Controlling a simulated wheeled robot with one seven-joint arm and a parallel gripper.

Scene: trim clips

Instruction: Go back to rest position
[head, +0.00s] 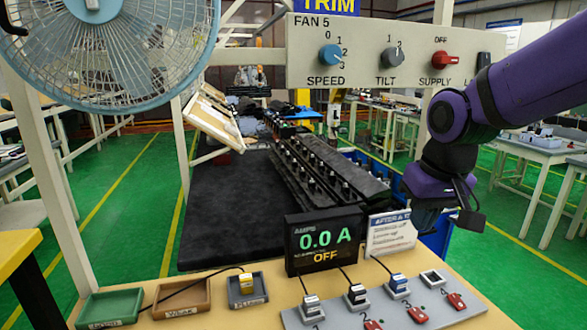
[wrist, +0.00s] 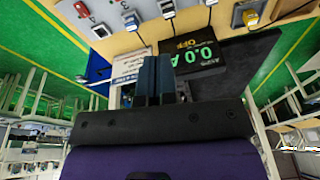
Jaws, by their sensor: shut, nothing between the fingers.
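My purple arm (head: 530,80) comes in from the right in the head view. In the wrist view my gripper (wrist: 154,76) shows two dark blue fingers side by side, shut and empty. Beyond them, upside down, are the ammeter (wrist: 198,57) and the bench top (wrist: 120,42). The ammeter (head: 323,240) reads 0.0 A and OFF in the head view.
A numbered clip panel (head: 390,305) with red switches lies front right. A control panel (head: 400,50) and a fan (head: 105,45) are overhead. A dark conveyor (head: 225,215) runs behind.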

